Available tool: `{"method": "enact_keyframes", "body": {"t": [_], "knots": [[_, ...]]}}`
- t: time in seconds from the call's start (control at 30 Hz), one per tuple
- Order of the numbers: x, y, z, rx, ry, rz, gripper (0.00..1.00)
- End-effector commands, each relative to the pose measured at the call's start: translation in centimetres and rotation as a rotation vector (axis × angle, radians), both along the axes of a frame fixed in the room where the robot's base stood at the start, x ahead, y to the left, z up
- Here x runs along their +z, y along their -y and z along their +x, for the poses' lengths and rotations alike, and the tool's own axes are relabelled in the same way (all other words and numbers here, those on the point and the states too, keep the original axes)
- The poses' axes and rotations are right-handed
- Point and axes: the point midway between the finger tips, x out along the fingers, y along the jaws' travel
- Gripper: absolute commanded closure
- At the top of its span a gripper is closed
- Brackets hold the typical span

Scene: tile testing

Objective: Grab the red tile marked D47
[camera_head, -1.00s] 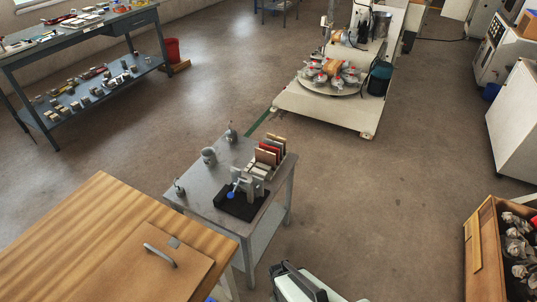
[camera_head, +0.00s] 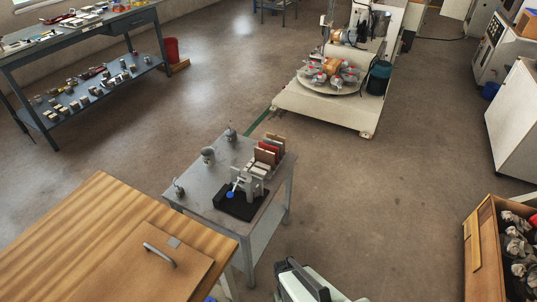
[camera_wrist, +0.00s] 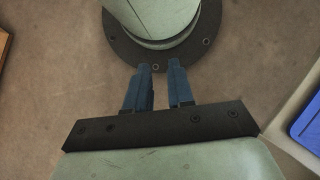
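Several tiles stand upright in a rack on the small grey metal table (camera_head: 222,172) in the head view. A red tile (camera_head: 267,154) stands among tan and brown ones. Its marking is too small to read. My gripper (camera_wrist: 160,68) shows in the wrist view with two blue fingers. The fingers are apart with nothing between them, above bare floor and my own round base. The tiles are not in the wrist view. In the head view the gripper's fingers are not visible.
A black-based device with a blue knob (camera_head: 230,195) stands in front of the tiles. Several small metal items stand at the table's left. A wooden bench (camera_head: 90,235) adjoins at lower left, and a wooden crate (camera_head: 482,250) stands at right. The floor between is clear.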

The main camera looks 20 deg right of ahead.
Motion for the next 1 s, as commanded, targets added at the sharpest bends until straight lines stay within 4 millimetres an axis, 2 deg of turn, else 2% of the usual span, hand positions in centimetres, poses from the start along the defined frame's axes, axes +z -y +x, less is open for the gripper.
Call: {"method": "enact_keyframes", "body": {"t": [0.27, 0.47, 0.67, 0.77, 0.8, 1.0], "knots": [[1.4, 5.1, 6.7, -0.169, 0.111, -0.016, 0.78], [2.2, 10.1, 13.6, -0.316, 0.214, -0.012, 0.78], [4.0, 14.3, 21.9, -0.537, 0.341, 0.087, 0.78], [5.7, 16.4, 26.6, -0.677, 0.409, 0.169, 0.78], [6.6, 17.2, 28.7, -0.742, 0.437, 0.207, 0.78], [11.6, 19.9, 37.8, -1.076, 0.508, 0.423, 0.78]]}}
